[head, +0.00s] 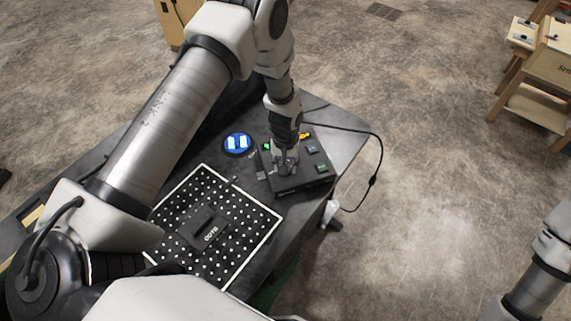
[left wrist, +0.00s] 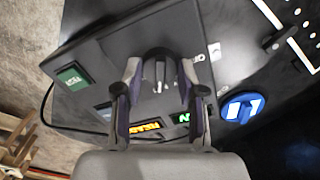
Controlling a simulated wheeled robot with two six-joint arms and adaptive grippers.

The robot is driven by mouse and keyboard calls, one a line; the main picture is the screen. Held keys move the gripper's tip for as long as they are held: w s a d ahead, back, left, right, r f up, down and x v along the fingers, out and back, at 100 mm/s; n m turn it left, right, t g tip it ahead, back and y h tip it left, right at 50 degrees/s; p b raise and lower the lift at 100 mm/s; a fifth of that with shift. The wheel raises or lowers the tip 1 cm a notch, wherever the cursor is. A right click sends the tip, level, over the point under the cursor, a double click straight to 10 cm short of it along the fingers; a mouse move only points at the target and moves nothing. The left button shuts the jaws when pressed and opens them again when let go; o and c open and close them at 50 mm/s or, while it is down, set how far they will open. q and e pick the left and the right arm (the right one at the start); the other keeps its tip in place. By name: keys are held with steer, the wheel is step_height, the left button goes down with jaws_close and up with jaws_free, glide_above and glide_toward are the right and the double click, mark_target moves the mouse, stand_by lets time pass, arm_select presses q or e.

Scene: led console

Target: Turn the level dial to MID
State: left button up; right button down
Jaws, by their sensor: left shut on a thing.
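The black console box (head: 300,183) sits on the dark table near its right corner. My left gripper (head: 285,162) reaches down onto the console from above. In the left wrist view the console panel (left wrist: 100,65) fills the upper middle, and the dark round level dial (left wrist: 158,53) with a pale pointer line lies between the two fingers of my left gripper (left wrist: 160,75). My right gripper is outside the head view.
The console has a green button (left wrist: 72,78) and lit orange (left wrist: 150,127) and green (left wrist: 181,117) displays. A round blue lit device (head: 238,143) stands to its left. A dotted board (head: 262,228) with a dark block (head: 202,228) lies nearer. A black cable (head: 372,160) hangs off the right edge.

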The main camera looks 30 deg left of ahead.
arm_select(q)
steer(key=o, duration=1.1)
steer(key=shift+s+f, duration=0.15)
steer(key=shift+o, duration=0.2)
step_height(320, 180, up, 12)
steer(key=shift+w, duration=0.2)
steer(key=shift+s, duration=0.1)
